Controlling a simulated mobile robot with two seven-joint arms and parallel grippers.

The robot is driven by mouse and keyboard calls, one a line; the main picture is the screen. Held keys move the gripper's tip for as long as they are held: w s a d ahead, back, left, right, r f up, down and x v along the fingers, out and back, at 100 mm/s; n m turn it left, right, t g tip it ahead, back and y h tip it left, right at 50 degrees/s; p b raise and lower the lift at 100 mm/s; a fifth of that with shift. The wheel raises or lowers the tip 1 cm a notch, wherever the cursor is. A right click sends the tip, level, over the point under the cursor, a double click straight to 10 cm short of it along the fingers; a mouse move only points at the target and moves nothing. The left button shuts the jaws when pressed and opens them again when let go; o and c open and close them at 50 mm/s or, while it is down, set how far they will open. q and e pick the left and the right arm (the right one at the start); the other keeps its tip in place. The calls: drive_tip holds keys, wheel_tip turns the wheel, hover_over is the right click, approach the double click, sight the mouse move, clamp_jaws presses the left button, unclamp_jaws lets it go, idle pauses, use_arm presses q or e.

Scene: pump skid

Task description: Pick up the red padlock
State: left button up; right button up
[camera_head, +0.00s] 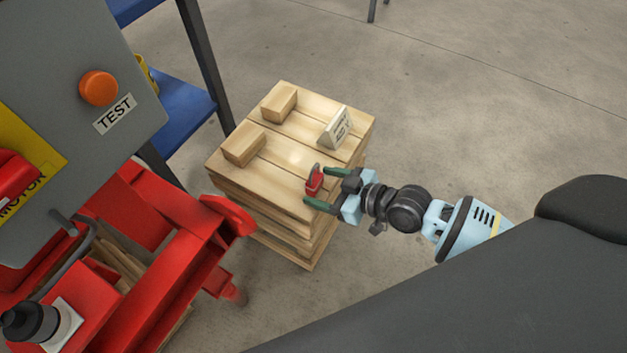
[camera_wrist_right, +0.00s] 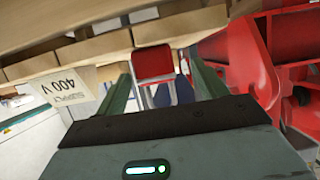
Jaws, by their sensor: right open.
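The red padlock (camera_head: 314,180) stands on the wooden pallet stack (camera_head: 290,157), near its right front edge. My right gripper (camera_head: 318,187) reaches in from the right, with its green fingers open on either side of the padlock. In the right wrist view the padlock (camera_wrist_right: 153,63) shows its red body and a pale shackle between the two open fingers (camera_wrist_right: 168,90). I cannot tell whether either finger touches it. My left gripper is not in view.
Two wooden blocks (camera_head: 244,146) (camera_head: 279,103) and a white sign (camera_head: 335,128) stand on the pallet stack. A red cart (camera_head: 180,235) and a grey panel with an orange button (camera_head: 98,88) are at left. Bare floor lies right.

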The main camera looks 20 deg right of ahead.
sight(308, 180)
drive_tip(key=x, duration=0.2)
drive_tip(key=b+x, duration=0.1)
drive_tip(key=x, duration=0.1)
drive_tip(key=shift+w+d+f, duration=0.1)
drive_tip(key=shift+w+d, duration=0.05)
drive_tip(key=shift+w, duration=0.2)
drive_tip(key=shift+w+a+f+b, duration=0.15)
drive_tip(key=shift+w+a+b, duration=0.1)
drive_tip(key=shift+w+b, duration=0.05)
drive_tip(key=c, duration=1.1)
drive_tip(key=shift+c, duration=0.2)
